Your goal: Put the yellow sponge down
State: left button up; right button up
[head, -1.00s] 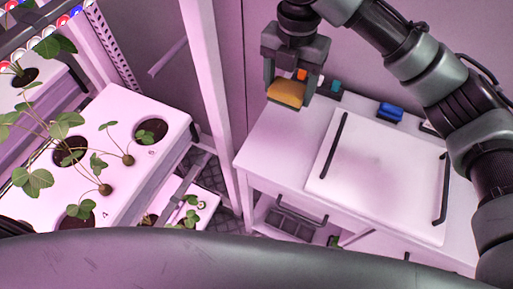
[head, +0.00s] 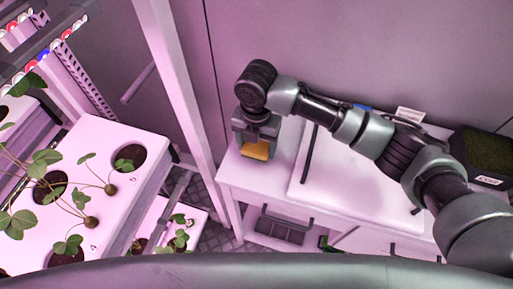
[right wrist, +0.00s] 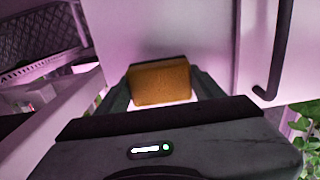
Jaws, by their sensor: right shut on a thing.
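The yellow sponge (head: 257,150) is between the fingers of my right gripper (head: 256,152) in the head view, over the left end of the white table (head: 240,174). In the right wrist view the sponge (right wrist: 160,82) looks orange-brown and sits between the two dark fingers of the right gripper (right wrist: 160,90), which is shut on it. The white tabletop shows beyond and around it. I cannot tell whether the sponge touches the table. My left gripper is not in view.
A white board with dark handles (head: 345,185) lies on the table right of the gripper. A dark tray with green content (head: 487,155) stands at the far right. A white planter with strawberry plants (head: 105,165) and a white post (head: 178,90) are to the left. A dark basket (head: 283,228) is below the table.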

aim_at(256, 146)
jog(key=shift+f, duration=1.2)
jog(key=shift+f, duration=0.1)
jog(key=o, duration=1.2)
notch_tip(256, 146, up, 11)
jog(key=b, duration=0.2)
jog(key=shift+b, duration=0.35)
jog(key=shift+r, duration=0.65)
jog(key=shift+f, duration=0.1)
